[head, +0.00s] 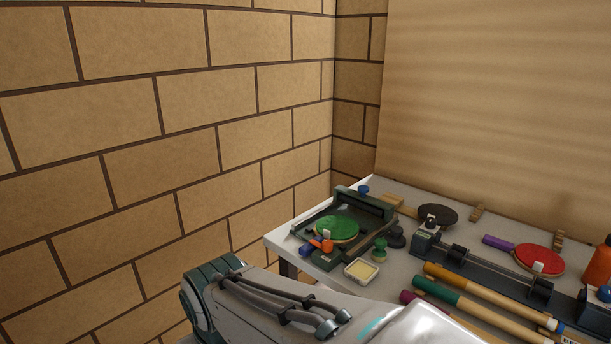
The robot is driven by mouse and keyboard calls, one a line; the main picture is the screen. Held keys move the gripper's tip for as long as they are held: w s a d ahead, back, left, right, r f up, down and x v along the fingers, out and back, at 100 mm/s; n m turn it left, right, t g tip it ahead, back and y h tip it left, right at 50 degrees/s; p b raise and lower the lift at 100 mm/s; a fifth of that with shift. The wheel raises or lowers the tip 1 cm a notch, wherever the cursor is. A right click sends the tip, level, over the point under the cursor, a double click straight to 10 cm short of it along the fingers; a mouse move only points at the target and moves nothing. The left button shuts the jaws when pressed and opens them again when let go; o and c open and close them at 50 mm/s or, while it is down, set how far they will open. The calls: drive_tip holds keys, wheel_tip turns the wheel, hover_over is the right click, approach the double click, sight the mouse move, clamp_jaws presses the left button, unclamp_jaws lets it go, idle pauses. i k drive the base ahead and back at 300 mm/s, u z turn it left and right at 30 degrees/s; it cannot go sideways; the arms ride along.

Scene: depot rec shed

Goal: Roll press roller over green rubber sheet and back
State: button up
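The green rubber sheet (338,227) is a round green face lying on the bed of a dark green press (316,217) at the table's far left corner. A small pale block rests on the sheet's near part. A thick dark green bar (365,204) spans the back of the press, beyond the sheet; it may be the press roller, but I cannot tell for sure. An orange-red piece (320,244) with blue ends lies at the press's near left. My gripper is out of view; only my arm shows, across the bottom, nearer than the press.
The white table (281,238) is crowded. A pale yellow tray (361,270) and a green-topped knob (379,249) stand near the press. To the right are a rod device (492,267), a red paddle (540,259), handled sticks (481,291) and an orange bottle (599,265). Walls stand close behind and left.

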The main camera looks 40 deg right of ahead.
sight(383, 209)
drive_tip(key=z, duration=0.4)
drive_tip(key=i, duration=0.85)
drive_tip(key=z, duration=1.3)
drive_tip(key=i, duration=0.5)
drive_tip(key=z, duration=0.5)
